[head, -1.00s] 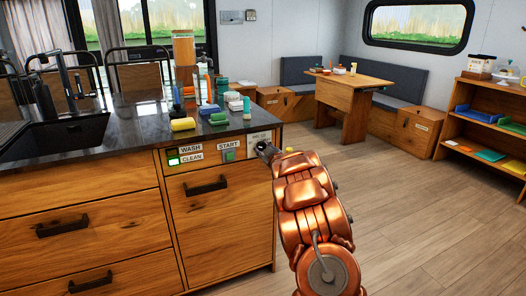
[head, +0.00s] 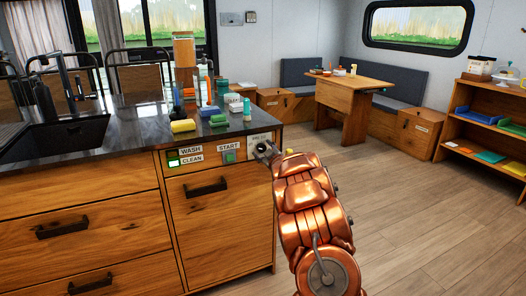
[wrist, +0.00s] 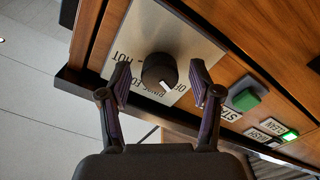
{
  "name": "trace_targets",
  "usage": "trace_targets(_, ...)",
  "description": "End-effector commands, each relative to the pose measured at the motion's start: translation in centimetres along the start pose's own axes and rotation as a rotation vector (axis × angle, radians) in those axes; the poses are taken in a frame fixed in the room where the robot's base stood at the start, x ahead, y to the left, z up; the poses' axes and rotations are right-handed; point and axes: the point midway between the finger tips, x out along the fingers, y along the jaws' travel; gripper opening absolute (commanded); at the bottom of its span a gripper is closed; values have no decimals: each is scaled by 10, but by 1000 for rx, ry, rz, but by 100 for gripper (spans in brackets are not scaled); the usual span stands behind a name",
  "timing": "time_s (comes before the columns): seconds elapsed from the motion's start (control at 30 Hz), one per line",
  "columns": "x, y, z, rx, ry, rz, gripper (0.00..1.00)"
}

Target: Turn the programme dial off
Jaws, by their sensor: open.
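The programme dial (wrist: 158,68) is a round dark knob on a pale metal plate (wrist: 160,30), seen from close up in the wrist view. Its white pointer mark points down and slightly right in that picture. Upside-down lettering stands around it, partly hidden, and I cannot read all of it. My gripper (wrist: 161,80) is open, with one finger on each side of the dial; a gap shows between the dial and each finger. In the head view my gripper (head: 262,152) is at the dial plate (head: 259,139), below the counter edge, and covers part of it.
A green START button (head: 229,156) and a lit green WASH/CLEAN indicator (head: 173,163) are left of the dial. A yellow roll (head: 183,126), a green item (head: 218,120) and bottles stand on the dark counter above. The floor to the right is clear.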

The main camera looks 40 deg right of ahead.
Motion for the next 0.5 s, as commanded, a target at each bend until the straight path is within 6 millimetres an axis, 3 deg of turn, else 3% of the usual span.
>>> trace_targets(0.5, -55, 1, -1, 0, 0, 1, 64)
